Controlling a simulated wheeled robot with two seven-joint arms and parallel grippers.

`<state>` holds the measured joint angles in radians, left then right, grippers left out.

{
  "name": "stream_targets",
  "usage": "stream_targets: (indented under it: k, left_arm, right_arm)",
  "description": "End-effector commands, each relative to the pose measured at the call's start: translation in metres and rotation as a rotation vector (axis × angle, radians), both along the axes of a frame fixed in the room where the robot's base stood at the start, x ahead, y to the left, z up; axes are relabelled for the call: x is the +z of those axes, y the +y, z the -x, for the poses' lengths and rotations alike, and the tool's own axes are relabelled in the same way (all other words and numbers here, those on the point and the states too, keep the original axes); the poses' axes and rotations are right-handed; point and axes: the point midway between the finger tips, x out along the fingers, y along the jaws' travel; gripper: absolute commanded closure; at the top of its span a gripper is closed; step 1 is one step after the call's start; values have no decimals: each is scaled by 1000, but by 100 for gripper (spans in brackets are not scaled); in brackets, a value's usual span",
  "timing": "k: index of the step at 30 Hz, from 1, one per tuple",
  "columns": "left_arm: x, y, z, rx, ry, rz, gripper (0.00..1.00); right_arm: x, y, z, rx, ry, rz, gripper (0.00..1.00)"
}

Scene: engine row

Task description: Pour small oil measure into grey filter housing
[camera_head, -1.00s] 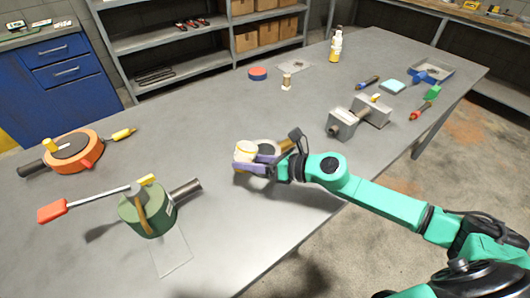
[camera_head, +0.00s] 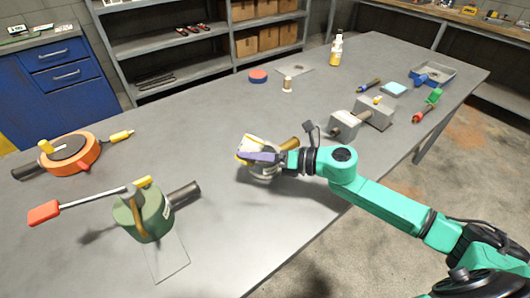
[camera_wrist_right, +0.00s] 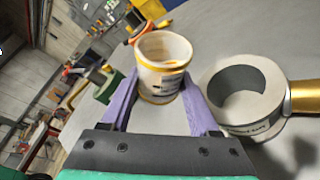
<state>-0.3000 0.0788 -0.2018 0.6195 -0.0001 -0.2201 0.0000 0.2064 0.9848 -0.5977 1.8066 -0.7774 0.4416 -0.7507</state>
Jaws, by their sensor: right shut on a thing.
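The small oil measure, a white cup with yellow bands (camera_head: 250,142), is in my right gripper (camera_head: 258,157). In the right wrist view the measure (camera_wrist_right: 163,70) sits between the purple fingers (camera_wrist_right: 160,100), its open mouth toward the camera and yellowish traces inside. The cup is tilted in the head view. The grey filter housing (camera_head: 266,174), round with a brass pipe, is close below and partly hidden by the gripper. In the right wrist view the housing (camera_wrist_right: 222,112) shows its round opening beside the cup. No oil stream is visible. My left gripper is not in view.
A green housing (camera_head: 150,215) with a red-handled tool stands at the front left, an orange round housing (camera_head: 70,155) behind it. Grey block-shaped parts (camera_head: 375,112) and a bottle (camera_head: 336,50) stand farther back. The table between is mostly clear.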

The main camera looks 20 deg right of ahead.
Motion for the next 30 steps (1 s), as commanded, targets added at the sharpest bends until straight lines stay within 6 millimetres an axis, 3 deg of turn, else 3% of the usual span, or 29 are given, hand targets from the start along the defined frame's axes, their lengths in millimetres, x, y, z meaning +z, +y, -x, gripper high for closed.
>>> stream_targets:
  k: [30]
  left_arm:
    - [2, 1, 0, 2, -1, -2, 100]
  right_arm:
    - [7, 0, 0, 0, 78, -113, 97]
